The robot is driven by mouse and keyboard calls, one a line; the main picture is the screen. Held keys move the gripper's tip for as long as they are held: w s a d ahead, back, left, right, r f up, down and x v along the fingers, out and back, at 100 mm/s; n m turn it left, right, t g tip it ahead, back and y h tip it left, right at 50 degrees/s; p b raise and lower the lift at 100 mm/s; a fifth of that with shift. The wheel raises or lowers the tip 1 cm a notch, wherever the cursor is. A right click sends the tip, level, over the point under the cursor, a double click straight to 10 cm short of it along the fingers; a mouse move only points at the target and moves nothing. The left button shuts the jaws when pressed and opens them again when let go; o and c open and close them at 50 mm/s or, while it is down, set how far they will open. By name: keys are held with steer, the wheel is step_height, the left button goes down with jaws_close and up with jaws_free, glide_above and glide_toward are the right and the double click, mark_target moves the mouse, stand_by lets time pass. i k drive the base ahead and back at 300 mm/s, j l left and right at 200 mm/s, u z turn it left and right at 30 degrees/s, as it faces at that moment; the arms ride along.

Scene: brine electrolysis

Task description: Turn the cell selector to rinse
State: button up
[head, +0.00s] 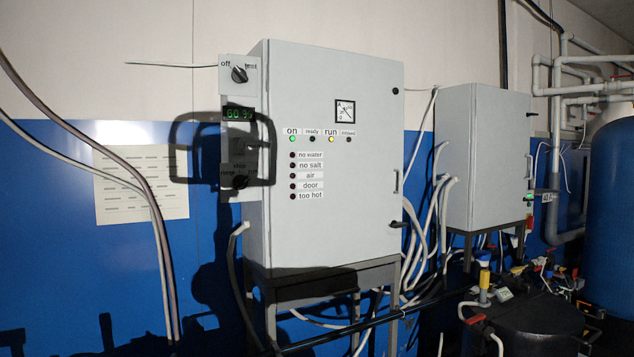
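A grey control cabinet (330,220) stands on a frame against the wall. A narrow panel on its left side carries two dark knobs. The upper knob (239,74) has labels that read "off" and what looks like "test". The lower knob (240,181) lies in shadow below a green digital display (239,114). Its labels are dim; one looks like "stop", and I cannot read a clear "rinse". I cannot tell for sure which knob is the cell selector, nor exactly where either points. My gripper is not in view.
The cabinet front shows a dial gauge (345,111), a lit green "on" lamp (292,139) and a lit yellow "run" lamp (331,139). A dark framed shadow crosses the side panel. Cables (150,190) hang at left. A second cabinet (485,155) and pipes stand at right.

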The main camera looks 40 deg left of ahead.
mark_target(240, 182)
steer(key=i+l+u, duration=0.1)
steer(key=i+u, duration=0.2)
steer(key=i, duration=0.25)
steer(key=i+l+u, duration=0.2)
steer(key=i+u, duration=0.15)
steer(key=i, duration=0.2)
steer(key=i+u, duration=0.2)
steer(key=u, duration=0.2)
steer(key=i+u, duration=0.25)
steer(key=u, duration=0.15)
steer(key=i+u, duration=0.2)
steer(key=u, duration=0.15)
steer(key=i+l+u, duration=0.2)
steer(key=u, duration=0.2)
